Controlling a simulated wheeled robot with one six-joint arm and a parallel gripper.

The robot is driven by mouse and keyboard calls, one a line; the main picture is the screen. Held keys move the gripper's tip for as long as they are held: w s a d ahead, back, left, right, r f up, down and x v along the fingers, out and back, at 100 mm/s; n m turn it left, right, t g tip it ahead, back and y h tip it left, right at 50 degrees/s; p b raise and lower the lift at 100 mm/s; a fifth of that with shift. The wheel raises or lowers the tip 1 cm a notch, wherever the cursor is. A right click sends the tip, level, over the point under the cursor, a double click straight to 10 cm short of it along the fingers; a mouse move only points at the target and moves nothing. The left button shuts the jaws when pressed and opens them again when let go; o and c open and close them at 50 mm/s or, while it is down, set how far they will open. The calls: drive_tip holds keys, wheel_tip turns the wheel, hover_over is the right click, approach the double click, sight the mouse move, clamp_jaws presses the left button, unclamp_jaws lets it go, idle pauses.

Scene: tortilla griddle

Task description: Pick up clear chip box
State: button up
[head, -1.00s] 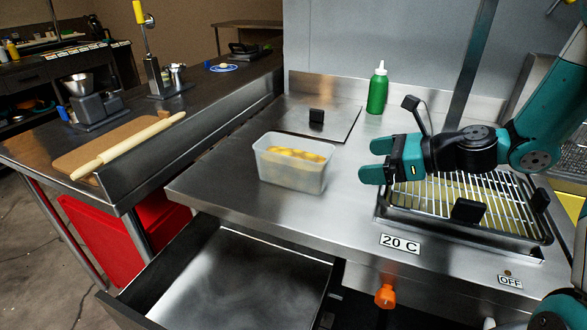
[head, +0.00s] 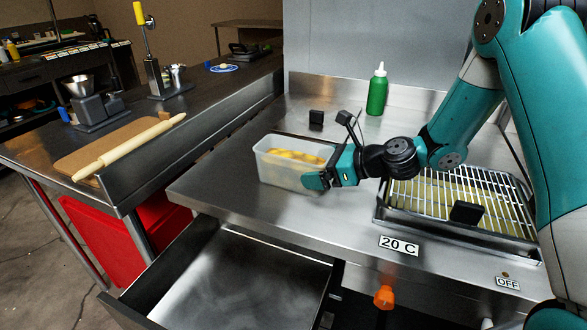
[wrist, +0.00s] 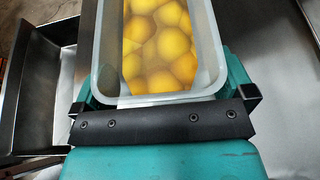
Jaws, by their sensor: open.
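The clear chip box (head: 282,176) is an open-topped translucent tub with yellow-orange round contents. It stands upright on the steel counter (head: 235,197). My gripper (head: 325,168) is open at the box's right end, its teal fingers on either side of that end. In the wrist view the box (wrist: 213,60) lies between the open fingers, and the gripper (wrist: 160,95) straddles its near end. I cannot tell whether the fingers touch the walls.
An open drawer (head: 130,292) juts out below the counter's front edge. A wire-rack griddle (head: 420,205) is at the right, and a green bottle (head: 377,92) stands behind. A rolling pin (head: 128,147) lies on the left counter. The counter left of the box is clear.

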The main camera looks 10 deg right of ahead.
drive_tip(key=c, duration=0.7)
drive_tip(key=shift+r, duration=0.15)
